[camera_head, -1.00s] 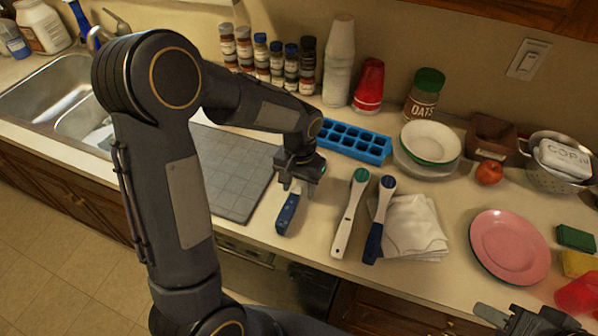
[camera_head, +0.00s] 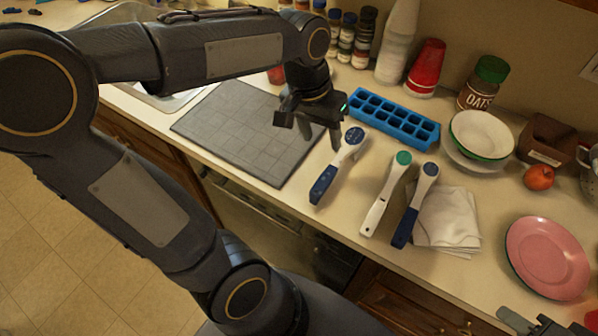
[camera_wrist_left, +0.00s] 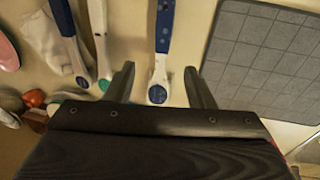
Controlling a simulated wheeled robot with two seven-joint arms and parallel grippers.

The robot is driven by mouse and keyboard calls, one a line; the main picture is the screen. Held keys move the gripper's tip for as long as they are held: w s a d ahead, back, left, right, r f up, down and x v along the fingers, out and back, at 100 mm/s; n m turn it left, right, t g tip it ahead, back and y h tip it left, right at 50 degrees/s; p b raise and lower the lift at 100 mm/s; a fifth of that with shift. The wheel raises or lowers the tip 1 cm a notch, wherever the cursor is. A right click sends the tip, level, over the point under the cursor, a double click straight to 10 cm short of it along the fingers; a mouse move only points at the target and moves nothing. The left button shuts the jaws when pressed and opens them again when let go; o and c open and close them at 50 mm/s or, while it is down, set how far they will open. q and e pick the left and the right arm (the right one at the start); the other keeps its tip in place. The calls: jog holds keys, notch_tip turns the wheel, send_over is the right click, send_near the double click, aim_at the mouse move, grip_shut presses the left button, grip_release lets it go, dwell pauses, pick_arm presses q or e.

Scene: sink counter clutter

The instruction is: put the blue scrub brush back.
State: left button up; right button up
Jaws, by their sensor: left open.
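A brush with a dark blue handle, white neck and blue disc (camera_head: 323,184) lies on the counter right of the grey mat; it also shows in the left wrist view (camera_wrist_left: 165,28). Right of it lie a white-handled brush with a green disc (camera_head: 378,210) and another blue-handled brush (camera_head: 406,228), its head end blue-capped. My left gripper (camera_head: 307,130) is open and empty above the counter, just left of the first brush's head; in the left wrist view that head lies between its fingers (camera_wrist_left: 161,84), apart from both. My right gripper (camera_head: 545,323) is partly cut off at the lower right.
The grey mat (camera_head: 240,135) lies left of the brushes. A blue ice tray (camera_head: 395,118) is behind them, and a folded white cloth (camera_head: 448,220) is at the right brush. Bowls (camera_head: 482,138), a pink plate (camera_head: 547,258) and an apple (camera_head: 538,177) stand further right.

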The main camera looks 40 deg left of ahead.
pick_arm(q)
jog(key=s+d+f+n+t+h, duration=0.1)
jog(key=s+t, duration=0.3)
jog(key=s, duration=0.8)
jog(key=shift+s+d+f+h, duration=0.35)
jog(key=shift+d+h, duration=0.05)
jog(key=shift+d, duration=0.05)
